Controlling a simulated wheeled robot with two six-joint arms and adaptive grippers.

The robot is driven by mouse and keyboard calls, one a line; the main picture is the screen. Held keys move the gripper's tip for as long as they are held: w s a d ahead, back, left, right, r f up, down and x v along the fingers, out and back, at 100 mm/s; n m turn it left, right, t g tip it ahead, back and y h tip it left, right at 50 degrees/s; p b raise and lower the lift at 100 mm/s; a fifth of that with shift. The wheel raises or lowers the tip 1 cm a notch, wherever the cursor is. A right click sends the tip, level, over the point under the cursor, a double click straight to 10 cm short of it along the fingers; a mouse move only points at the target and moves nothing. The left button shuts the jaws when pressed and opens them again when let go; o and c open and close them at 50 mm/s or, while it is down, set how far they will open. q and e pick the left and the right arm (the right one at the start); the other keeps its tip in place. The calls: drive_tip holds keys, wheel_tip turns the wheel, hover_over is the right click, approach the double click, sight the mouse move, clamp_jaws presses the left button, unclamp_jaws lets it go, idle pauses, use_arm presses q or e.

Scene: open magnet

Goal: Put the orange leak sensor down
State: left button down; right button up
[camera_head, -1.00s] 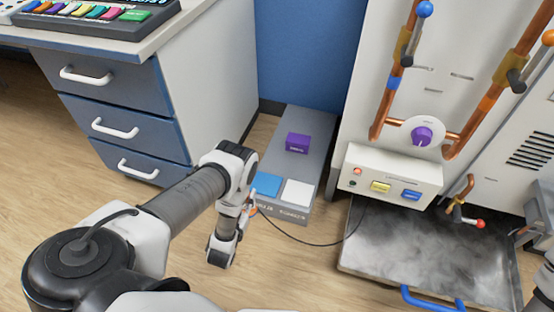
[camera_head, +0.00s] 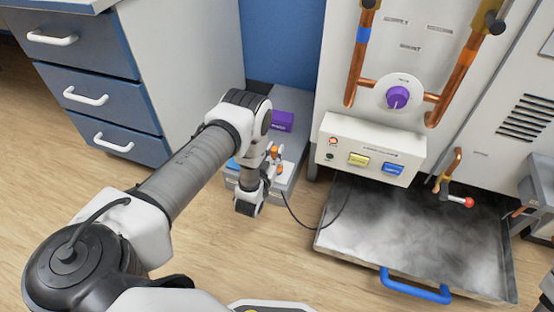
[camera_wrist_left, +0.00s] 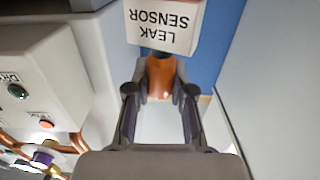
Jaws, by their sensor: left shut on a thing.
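My left gripper (camera_head: 274,158) is shut on the orange leak sensor (camera_wrist_left: 160,78), whose orange body shows between the fingertips in the left wrist view. In the head view only small orange parts show, mostly hidden by my wrist and fingers. A white block lettered LEAK SENSOR (camera_wrist_left: 165,25) shows just beyond the orange body; I cannot tell whether it is joined to it. The gripper is over the grey low platform (camera_head: 296,143), near its white square (camera_head: 288,172). I cannot tell whether the sensor touches it. My right gripper is not in view.
A purple box (camera_head: 282,121) stands farther back on the platform. A thin black cable (camera_head: 310,229) loops toward the magnet cabinet (camera_head: 425,85). A grey metal tray (camera_head: 410,240) with a blue handle (camera_head: 415,287) lies right. Blue drawers (camera_head: 90,90) stand left.

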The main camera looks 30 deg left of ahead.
use_arm(q)
drive_tip(key=w+f+b, duration=0.1)
drive_tip(key=f+b, duration=0.1)
drive_tip(key=w+a+f+b, duration=0.1)
drive_tip(key=w+f, duration=0.1)
drive_tip(key=shift+a+f+b, duration=0.15)
drive_tip(key=shift+b, duration=0.2)
drive_tip(key=shift+r, duration=0.25)
drive_tip(key=c, duration=1.4)
unclamp_jaws()
drive_tip(key=shift+f, duration=0.25)
drive_tip(key=o, duration=0.4)
drive_tip(key=shift+r, duration=0.1)
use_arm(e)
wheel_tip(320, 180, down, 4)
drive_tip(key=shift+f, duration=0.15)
